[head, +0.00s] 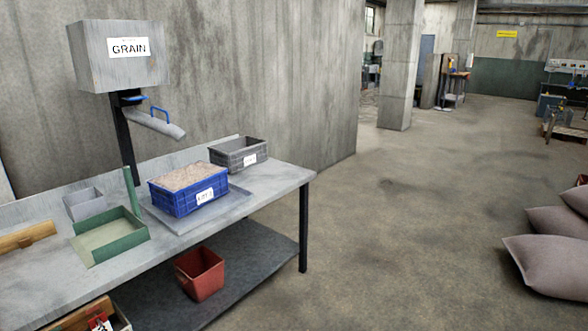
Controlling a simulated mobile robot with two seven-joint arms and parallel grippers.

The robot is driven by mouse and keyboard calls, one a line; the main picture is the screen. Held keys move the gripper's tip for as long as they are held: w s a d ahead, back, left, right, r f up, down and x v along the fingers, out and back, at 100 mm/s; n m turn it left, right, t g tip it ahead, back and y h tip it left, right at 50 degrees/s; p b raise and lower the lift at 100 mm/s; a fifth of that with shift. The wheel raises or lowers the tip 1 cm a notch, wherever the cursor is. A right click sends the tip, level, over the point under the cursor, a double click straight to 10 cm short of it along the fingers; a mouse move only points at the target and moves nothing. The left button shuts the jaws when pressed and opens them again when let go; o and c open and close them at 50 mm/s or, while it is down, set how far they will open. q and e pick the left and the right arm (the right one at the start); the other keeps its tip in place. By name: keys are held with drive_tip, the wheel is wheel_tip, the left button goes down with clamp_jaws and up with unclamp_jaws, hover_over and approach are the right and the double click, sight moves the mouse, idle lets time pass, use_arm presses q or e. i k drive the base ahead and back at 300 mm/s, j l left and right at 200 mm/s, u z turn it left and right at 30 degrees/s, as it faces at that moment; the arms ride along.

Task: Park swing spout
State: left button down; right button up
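The grey swing spout (154,124) hangs below the grey box labelled GRAIN (118,56), on a dark post behind the table. It slopes down to the right, and its lower end is above and behind the blue crate. A blue handle (160,111) stands on top of the spout. The blue crate (203,194) is filled with light brown grain (188,176) and sits on a grey tray (237,193). Neither of my grippers is in the head view.
The grey table (285,177) also carries a dark grey crate (238,152), a green tray (143,235), a small grey bin (84,205) and a wooden piece (27,236). A red bin (200,273) is on the lower shelf (255,262). Sacks (548,262) lie at right; the floor between is clear.

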sight(160, 126)
drive_tip(key=i+z, duration=0.15)
drive_tip(key=i, duration=1)
drive_tip(key=i+l+u, duration=0.2)
drive_tip(key=i, duration=0.35)
drive_tip(key=i+u, duration=0.25)
drive_tip(key=i, duration=0.25)
drive_tip(key=i+l+u, duration=0.95)
drive_tip(key=i+l, duration=0.25)
